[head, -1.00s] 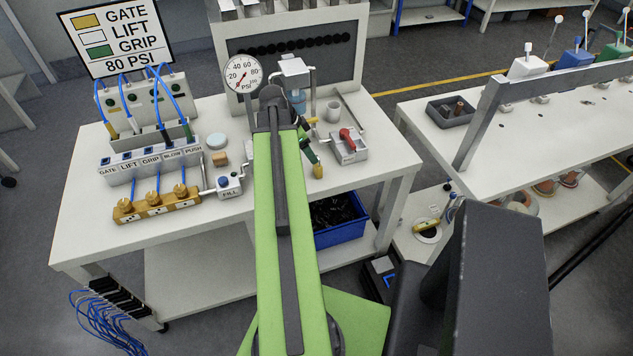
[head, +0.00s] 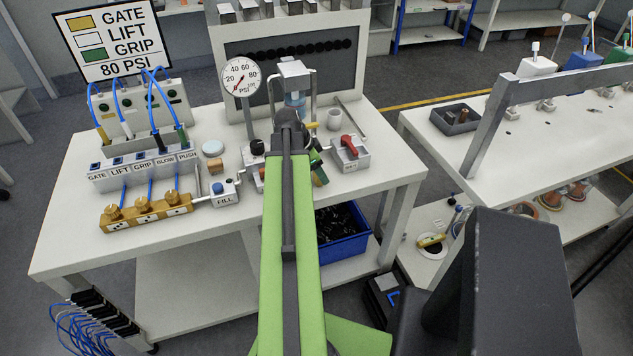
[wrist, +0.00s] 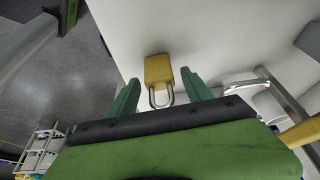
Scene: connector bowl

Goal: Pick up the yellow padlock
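The yellow padlock (wrist: 158,70) shows in the wrist view against a white surface, its grey shackle pointing toward my gripper. My gripper (wrist: 160,78) is open, with one green finger on each side of the padlock. Gaps show between the fingers and the padlock body, and nothing is gripped. In the head view my green arm hides most of the gripper. A small green part with a yellow-brown patch shows right of the arm, over the bench; I cannot tell whether that patch is the padlock.
The bench (head: 80,225) carries a pressure gauge (head: 241,76), a red-handled box (head: 350,152) and a FILL box (head: 224,193). A blue bin (head: 343,246) stands below. In the wrist view, the white surface ends at left above grey floor.

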